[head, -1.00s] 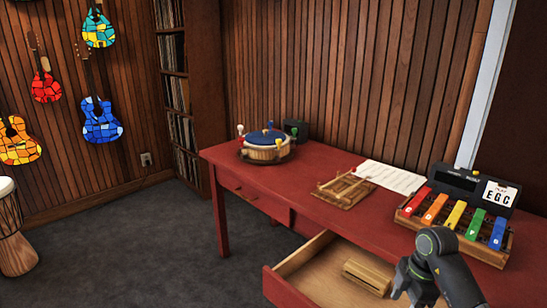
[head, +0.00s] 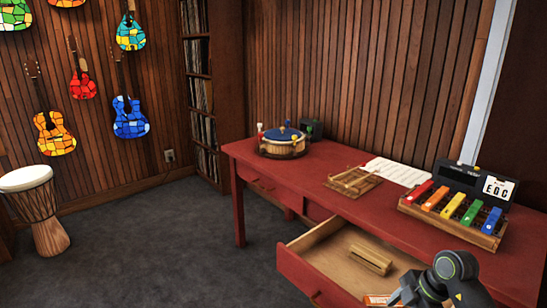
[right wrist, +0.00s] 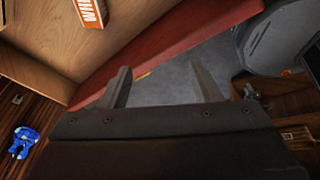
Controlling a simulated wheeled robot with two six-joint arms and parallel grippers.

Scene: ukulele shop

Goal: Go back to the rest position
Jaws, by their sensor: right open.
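My right gripper shows in the right wrist view (right wrist: 165,80), with its two fingers spread apart and nothing between them. In the head view my right arm comes in at the bottom right, over the front of the red desk (head: 330,215) beside its open drawer (head: 330,250); the fingertips are not clear there. My left gripper is in neither view.
The pulled-out drawer holds a wooden block (head: 370,259) and an orange-and-white box (head: 378,299). On the desk are a round drum-like piece (head: 283,147), a wooden frame (head: 353,183) and colored bars (head: 453,206). A djembe (head: 45,215) stands on open floor.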

